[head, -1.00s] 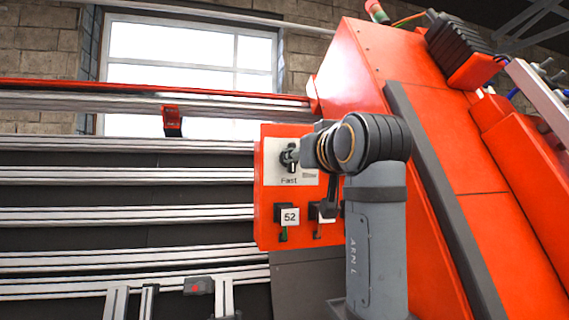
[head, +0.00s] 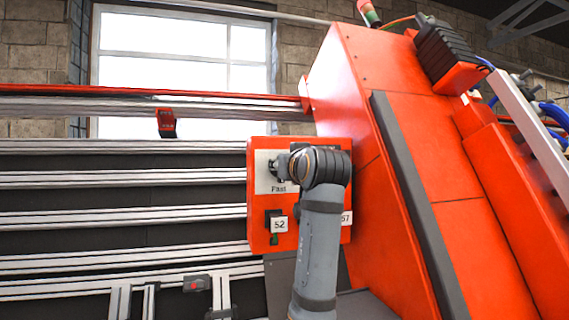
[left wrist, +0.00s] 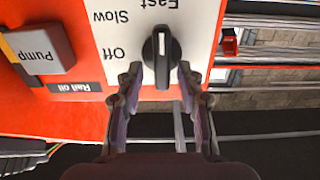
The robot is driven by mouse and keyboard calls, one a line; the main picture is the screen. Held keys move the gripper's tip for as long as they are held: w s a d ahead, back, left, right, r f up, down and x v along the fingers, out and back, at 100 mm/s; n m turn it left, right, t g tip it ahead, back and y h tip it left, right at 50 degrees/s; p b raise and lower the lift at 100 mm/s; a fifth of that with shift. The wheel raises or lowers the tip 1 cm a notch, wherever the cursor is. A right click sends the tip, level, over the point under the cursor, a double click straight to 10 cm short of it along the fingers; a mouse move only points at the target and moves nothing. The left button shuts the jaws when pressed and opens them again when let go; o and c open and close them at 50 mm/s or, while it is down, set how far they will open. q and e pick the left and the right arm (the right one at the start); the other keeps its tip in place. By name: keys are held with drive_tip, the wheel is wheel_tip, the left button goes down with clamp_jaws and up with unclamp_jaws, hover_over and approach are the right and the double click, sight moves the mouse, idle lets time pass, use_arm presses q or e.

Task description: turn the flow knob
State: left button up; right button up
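The black knob (left wrist: 161,57) sits on a white plate (left wrist: 205,30) with the words Off, Slow and Fast, upside down in the left wrist view. Its white mark points up in that view, towards Fast. My left gripper (left wrist: 159,76) is open, one fingertip on each side of the knob's lower end; whether they touch it I cannot tell. In the head view my left arm covers much of the orange control panel (head: 259,218), and its gripper is mostly hidden at the white plate (head: 263,184). My right gripper is in neither view.
A Pump button (left wrist: 40,50) and a Rail oil label (left wrist: 76,88) are beside the plate. The sloping orange machine housing (head: 400,130) rises at right; metal rails (head: 120,212) run at left.

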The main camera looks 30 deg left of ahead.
use_arm(q)
drive_tip(key=shift+w+a+f, duration=0.1)
drive_tip(key=shift+a, duration=0.1)
drive_tip(key=shift+c, duration=1.1)
drive_tip(key=shift+w+a, duration=0.1)
drive_tip(key=shift+a, duration=0.1)
drive_tip(key=shift+c, duration=1.1)
clamp_jaws()
drive_tip(key=n+b, duration=0.2)
drive_tip(key=n, duration=0.4)
drive_tip(key=f+n+b, duration=0.1)
drive_tip(key=n+b, duration=0.1)
drive_tip(key=n, duration=0.4)
drive_tip(key=n+b, duration=0.2)
drive_tip(key=n, duration=0.4)
drive_tip(key=shift+s+a+f+b, duration=0.2)
drive_tip(key=shift+s+a+b, duration=0.1)
drive_tip(key=shift+s+b, duration=0.05)
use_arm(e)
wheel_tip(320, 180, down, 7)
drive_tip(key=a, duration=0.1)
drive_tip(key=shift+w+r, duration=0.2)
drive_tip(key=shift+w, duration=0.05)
use_arm(q)
drive_tip(key=o, duration=0.6)
unclamp_jaws()
drive_tip(key=shift+c, duration=0.2)
drive_tip(key=shift+o, duration=0.3)
drive_tip(key=shift+s+r, duration=0.1)
drive_tip(key=shift+s, duration=0.05)
